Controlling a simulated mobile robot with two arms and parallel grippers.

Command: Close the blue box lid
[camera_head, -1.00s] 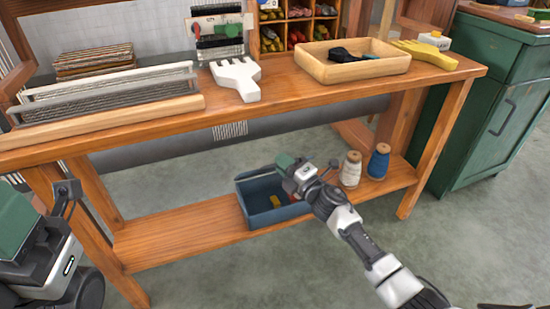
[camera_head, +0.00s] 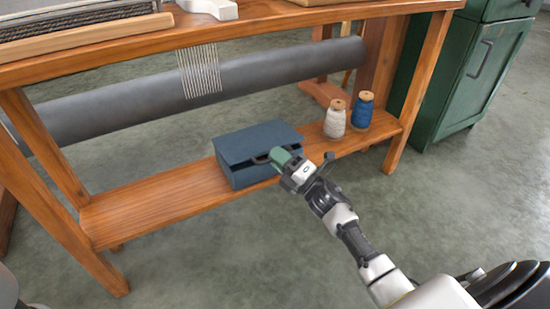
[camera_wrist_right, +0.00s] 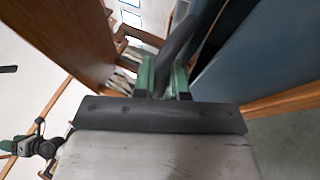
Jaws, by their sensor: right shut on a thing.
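The blue box (camera_head: 240,179) stands on the low wooden shelf under the table. Its lid (camera_head: 257,140) lies over the top, nearly flat, with a thin dark gap along the front edge. My right gripper (camera_head: 275,158) is at the front right edge of the lid and is shut on it. In the right wrist view its green fingers (camera_wrist_right: 163,80) are close together, and a large blue surface (camera_wrist_right: 245,62) of the box fills the right side. The inside of the box is hidden.
A white spool (camera_head: 335,118) and a blue spool (camera_head: 362,110) stand on the shelf right of the box. A grey roller (camera_head: 130,118) runs behind, above the shelf. The shelf (camera_head: 150,207) is clear left of the box. A green cabinet (camera_head: 460,80) stands at right.

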